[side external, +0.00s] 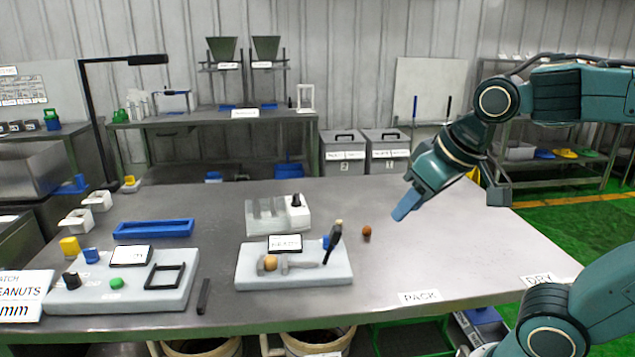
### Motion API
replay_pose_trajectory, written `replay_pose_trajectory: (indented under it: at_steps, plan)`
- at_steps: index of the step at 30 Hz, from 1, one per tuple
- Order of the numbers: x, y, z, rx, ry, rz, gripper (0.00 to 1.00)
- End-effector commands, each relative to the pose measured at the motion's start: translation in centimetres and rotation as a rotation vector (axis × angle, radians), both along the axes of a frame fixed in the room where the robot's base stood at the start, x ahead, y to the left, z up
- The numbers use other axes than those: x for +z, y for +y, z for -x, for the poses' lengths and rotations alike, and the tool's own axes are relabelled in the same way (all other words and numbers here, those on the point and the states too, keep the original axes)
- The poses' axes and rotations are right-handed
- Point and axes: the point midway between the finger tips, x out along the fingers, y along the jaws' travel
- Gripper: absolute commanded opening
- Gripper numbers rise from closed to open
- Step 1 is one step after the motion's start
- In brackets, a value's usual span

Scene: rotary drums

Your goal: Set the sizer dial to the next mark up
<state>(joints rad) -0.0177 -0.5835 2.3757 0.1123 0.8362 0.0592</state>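A grey-white panel (180,293) at the left of the table carries a small sign ending in "m" (130,256), a black knob (72,280), a green button (117,283) and a black square frame (165,276). Another black knob (296,200) stands on a pale ribbed block (265,217) near the table's middle. I cannot tell for certain which knob is the sizer dial, and no marks are legible. My gripper (405,206) hangs tilted above the table, right of both knobs and apart from them. Its blue fingertips overlap in this view, so their opening is hidden.
A middle panel (245,281) holds an upright black lever (333,240) and a tan round piece (270,263). A small brown ball (366,232) lies below my gripper. A blue tray (153,229) lies at the left. The right of the table is mostly clear.

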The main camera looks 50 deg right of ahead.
Motion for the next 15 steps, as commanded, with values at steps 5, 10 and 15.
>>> replay_pose_trajectory:
  at_steps: [5, 10, 15]
  plan:
    - [1.2, -1.3, -4.5, -0.109, -0.016, 0.005, 0.35]
    - [1.9, -2.6, -8.7, -0.212, -0.039, 0.015, 0.35]
    - [2.1, -3.9, -12.9, -0.315, -0.066, 0.032, 0.35]
